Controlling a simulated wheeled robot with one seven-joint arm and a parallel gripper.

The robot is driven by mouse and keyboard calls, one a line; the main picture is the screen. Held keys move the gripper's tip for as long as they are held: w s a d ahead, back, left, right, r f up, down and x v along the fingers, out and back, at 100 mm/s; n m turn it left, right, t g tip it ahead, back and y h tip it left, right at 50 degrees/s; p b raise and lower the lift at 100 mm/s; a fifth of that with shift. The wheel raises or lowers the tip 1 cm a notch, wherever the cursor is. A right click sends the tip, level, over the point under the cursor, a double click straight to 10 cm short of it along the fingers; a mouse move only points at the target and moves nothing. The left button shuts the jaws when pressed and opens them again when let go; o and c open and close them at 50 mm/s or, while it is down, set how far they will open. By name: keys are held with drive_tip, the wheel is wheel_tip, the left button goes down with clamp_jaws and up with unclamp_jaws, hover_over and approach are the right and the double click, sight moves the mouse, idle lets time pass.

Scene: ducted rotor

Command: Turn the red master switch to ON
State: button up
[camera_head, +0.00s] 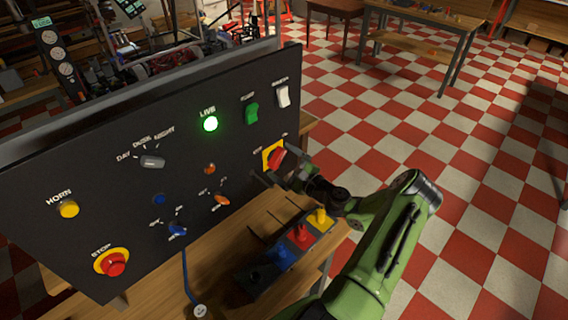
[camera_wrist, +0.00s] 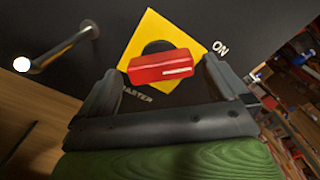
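The red master switch (camera_head: 277,158) sits on a yellow plate (camera_head: 267,151) at the right side of the black panel. In the wrist view the red handle (camera_wrist: 160,66) lies nearly level across the picture, its white mark toward its right end. The ON label (camera_wrist: 219,47) is up and right of the handle; the MASTER lettering is below the plate. My gripper (camera_wrist: 161,68) is open, with one finger near each end of the handle. Whether the fingers touch it, I cannot tell. In the head view my gripper (camera_head: 277,178) partly hides the switch's lower side.
The panel (camera_head: 130,205) also carries a lit green LIVE lamp (camera_head: 210,124), a green rocker (camera_head: 252,113), a white rocker (camera_head: 283,96), small knobs and a red STOP button (camera_head: 113,264). A box with blue, red and yellow levers (camera_head: 300,236) stands below my gripper. A rod (camera_wrist: 62,50) juts out left.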

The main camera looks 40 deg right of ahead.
drive_tip(key=s+b, duration=0.1)
drive_tip(key=s, duration=1.4)
drive_tip(key=shift+s+d+b, duration=0.2)
drive_tip(key=shift+s+b, duration=0.15)
drive_tip(key=shift+s, duration=0.05)
